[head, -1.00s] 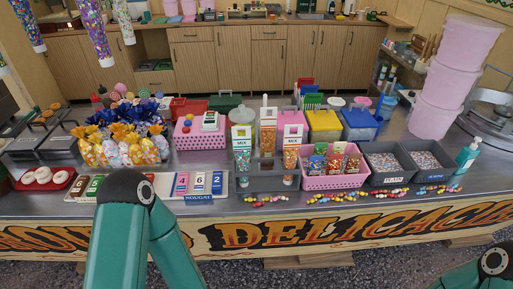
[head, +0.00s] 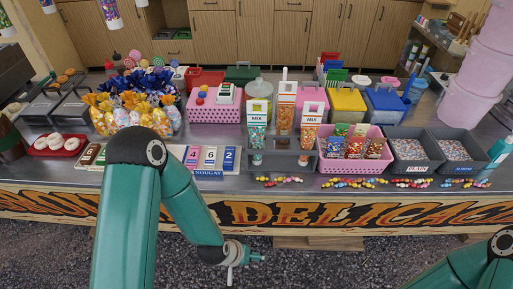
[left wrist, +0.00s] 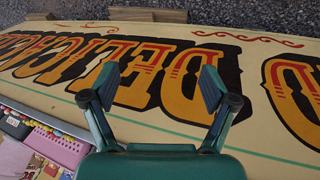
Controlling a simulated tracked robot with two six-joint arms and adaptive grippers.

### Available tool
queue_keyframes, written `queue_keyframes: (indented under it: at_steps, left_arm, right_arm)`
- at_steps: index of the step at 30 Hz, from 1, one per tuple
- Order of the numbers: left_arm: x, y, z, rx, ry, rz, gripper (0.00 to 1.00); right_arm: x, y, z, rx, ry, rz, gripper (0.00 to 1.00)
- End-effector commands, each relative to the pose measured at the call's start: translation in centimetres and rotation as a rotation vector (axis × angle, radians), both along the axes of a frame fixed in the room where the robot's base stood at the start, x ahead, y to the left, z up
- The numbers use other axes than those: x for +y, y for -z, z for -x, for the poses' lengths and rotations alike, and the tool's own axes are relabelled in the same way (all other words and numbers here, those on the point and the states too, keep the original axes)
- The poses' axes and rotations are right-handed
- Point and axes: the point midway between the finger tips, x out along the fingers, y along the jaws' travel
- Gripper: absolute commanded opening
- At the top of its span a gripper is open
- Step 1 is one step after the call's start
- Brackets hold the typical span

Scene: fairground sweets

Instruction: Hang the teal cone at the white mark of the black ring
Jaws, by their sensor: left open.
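My left gripper (left wrist: 148,90) is open and empty in the left wrist view, its fingers spread in front of the painted counter front. In the head view my left arm reaches low in front of the counter. Several cone-shaped MIX bags stand in a grey rack (head: 285,159); the left one (head: 257,118) has teal-looking contents. The lower ends of patterned cones (head: 112,14) hang at the top left, cut off by the frame edge. I cannot tell which is the teal cone. The black ring and its white mark are not in view. My right gripper is not in view.
The counter is crowded: wrapped bags (head: 130,115), a pink basket (head: 352,163) of packets, grey bins (head: 416,166) and a stack of pink tubs (head: 476,75). Loose sweets (head: 278,182) lie by the front edge. The space before the painted front (head: 330,213) is free of goods.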

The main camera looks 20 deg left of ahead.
Motion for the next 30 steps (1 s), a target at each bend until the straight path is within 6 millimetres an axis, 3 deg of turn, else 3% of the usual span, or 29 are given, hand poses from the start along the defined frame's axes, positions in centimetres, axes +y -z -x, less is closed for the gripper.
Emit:
queue_keyframes:
  at_steps: [1, 2, 6, 10, 15, 18, 22, 30]
  left_arm:
    - [0.2, -0.2, -3.5, -0.12, -0.006, -0.035, 0.85]
    - [0.3, -1.0, -5.5, -0.192, -0.011, -0.059, 0.85]
    - [1.2, -7.0, -13.9, -0.534, -0.061, -0.182, 0.85]
    - [2.0, -14.3, -18.6, -0.81, -0.139, -0.294, 0.85]
    - [3.2, -22.5, -20.5, -1.052, -0.259, -0.41, 0.85]
    - [3.7, -25.5, -20.6, -1.127, -0.312, -0.45, 0.85]
    - [4.1, -27.2, -20.7, -1.162, -0.342, -0.475, 0.85]
    - [4.8, -27.5, -22.9, -1.161, -0.344, -0.477, 0.85]
  right_arm:
    - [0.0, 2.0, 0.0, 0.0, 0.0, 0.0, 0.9]
    - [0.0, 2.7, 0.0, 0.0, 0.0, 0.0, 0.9]
    - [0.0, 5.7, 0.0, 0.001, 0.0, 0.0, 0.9]
    - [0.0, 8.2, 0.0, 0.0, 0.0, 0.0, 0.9]
    - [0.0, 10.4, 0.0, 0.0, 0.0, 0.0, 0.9]
    - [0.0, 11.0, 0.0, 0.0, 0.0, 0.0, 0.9]
    - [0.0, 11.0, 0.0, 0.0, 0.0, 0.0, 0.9]
    - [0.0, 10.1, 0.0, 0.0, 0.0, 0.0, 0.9]
